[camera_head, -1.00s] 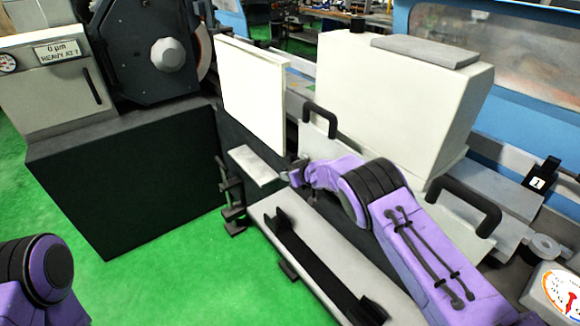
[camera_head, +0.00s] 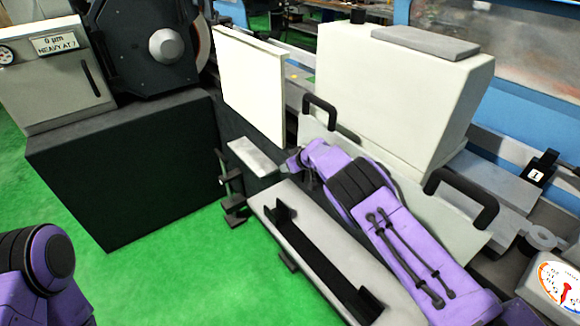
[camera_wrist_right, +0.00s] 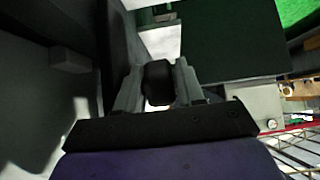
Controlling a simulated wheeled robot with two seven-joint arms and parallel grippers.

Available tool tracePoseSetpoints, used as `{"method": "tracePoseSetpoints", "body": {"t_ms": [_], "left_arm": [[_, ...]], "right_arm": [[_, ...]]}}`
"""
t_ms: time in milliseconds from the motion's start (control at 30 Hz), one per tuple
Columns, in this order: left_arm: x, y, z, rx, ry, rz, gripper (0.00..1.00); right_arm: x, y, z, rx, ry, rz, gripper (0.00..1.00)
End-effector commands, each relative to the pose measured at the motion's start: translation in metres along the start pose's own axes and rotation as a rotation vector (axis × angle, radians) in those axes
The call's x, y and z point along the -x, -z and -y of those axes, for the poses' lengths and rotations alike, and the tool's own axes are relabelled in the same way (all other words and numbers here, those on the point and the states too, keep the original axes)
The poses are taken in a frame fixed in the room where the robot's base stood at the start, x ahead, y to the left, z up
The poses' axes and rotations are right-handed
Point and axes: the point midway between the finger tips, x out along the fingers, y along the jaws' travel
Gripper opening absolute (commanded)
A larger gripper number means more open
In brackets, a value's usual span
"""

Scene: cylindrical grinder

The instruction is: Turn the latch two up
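A latch marked 1 (camera_head: 538,168) stands upright at the far right of the head view. No latch marked 2 can be read in either view. My right gripper (camera_head: 296,163) is at the middle of the head view, beside the lower edge of the white upright panel, mostly hidden by my wrist. In the right wrist view my right gripper (camera_wrist_right: 158,75) has its fingers on both sides of a dark rounded piece (camera_wrist_right: 157,84), seemingly touching it. Whether that piece is the latch's handle cannot be told. My left gripper is out of view.
A white panel (camera_head: 250,85) and a white housing (camera_head: 390,90) stand close to my right arm. Black handles (camera_head: 318,110) and (camera_head: 465,200) stick up beside it. A grey bed (camera_head: 340,255) lies below. Green floor at left is free.

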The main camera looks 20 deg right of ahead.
Motion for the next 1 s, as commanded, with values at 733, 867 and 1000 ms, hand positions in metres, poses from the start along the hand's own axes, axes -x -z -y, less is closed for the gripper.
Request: {"method": "tracePoseSetpoints", "body": {"t_ms": [733,867,1000], "left_arm": [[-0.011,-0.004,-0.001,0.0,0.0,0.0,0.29],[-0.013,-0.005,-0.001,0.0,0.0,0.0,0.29],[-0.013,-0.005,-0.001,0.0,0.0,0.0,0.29]], "right_arm": [[0.081,-0.001,0.0,-0.001,-0.001,0.0,0.37],[0.099,-0.001,0.0,-0.001,0.0,0.001,0.37],[0.105,-0.001,0.0,0.001,0.0,0.001,0.37]]}}
